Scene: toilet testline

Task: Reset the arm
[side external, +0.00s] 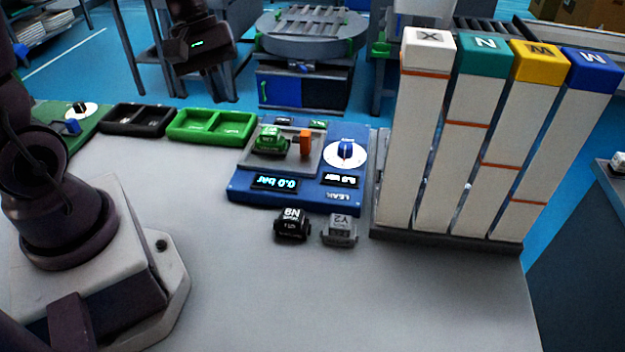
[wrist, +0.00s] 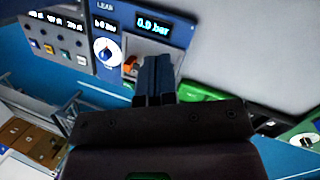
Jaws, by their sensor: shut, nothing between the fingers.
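My gripper (wrist: 154,65) is shut with nothing between its fingers in the wrist view. In the side external view my gripper's dark hand (side external: 198,45) is raised at the top, left of the centre and well above the table. Its fingertips are hard to make out there. The blue LEAK station (side external: 250,197) stands mid-table with a green block (side external: 270,141), an orange part (side external: 306,143) and a white dial (side external: 345,154) on it. The station also shows in the wrist view (wrist: 170,48), apart from the fingers, which partly cover it.
A black block (side external: 292,225) and a grey block (side external: 340,230) sit in front of the station. Tall white columns (side external: 425,130) with coloured tops stand at right. A green tray (side external: 212,126) and black tray (side external: 135,120) lie behind left. The front table (side external: 350,305) is clear.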

